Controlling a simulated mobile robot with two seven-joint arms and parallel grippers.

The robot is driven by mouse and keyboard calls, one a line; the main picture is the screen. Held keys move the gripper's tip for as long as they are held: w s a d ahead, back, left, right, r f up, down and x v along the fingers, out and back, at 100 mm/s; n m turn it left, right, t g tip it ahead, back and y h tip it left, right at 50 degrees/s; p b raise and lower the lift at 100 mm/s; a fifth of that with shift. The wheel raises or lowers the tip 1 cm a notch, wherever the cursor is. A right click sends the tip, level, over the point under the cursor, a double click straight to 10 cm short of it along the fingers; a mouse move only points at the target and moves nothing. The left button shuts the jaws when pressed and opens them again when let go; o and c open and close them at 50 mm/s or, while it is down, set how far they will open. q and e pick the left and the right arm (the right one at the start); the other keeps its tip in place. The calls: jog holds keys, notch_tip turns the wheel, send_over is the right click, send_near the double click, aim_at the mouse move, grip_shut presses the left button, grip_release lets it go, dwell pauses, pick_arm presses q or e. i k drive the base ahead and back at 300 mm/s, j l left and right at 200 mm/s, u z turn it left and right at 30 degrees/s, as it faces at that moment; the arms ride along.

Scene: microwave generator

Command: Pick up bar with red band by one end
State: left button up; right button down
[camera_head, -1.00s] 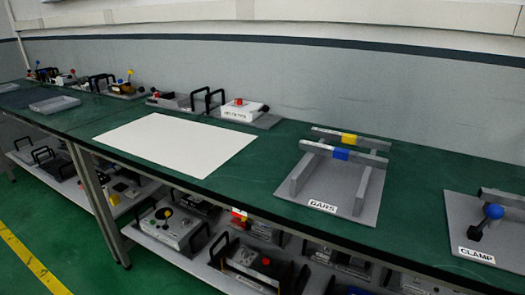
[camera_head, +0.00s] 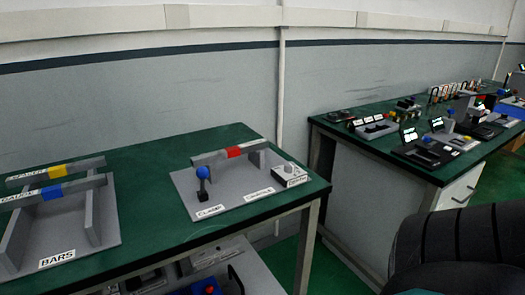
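The bar with the red band (camera_head: 210,158) is grey, with the band near its middle. It lies level across the back of the grey clamp plate (camera_head: 228,201) on the green table, and its right end rests on a grey support block. A blue-knobbed clamp lever (camera_head: 202,174) stands in front of its left end. How the left end is held is hard to tell. Neither of my grippers is in view.
The bars rack (camera_head: 102,226) at left carries a yellow-banded bar (camera_head: 88,164) and a blue-banded bar (camera_head: 84,184). Green table (camera_head: 150,170) is clear between the fixtures. A gap separates it from a second green table (camera_head: 345,130) with several devices.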

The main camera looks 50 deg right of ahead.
aim_at(203, 160)
jog(key=z, duration=1.35)
jog(key=l+z, duration=0.15)
jog(key=k+l, duration=0.05)
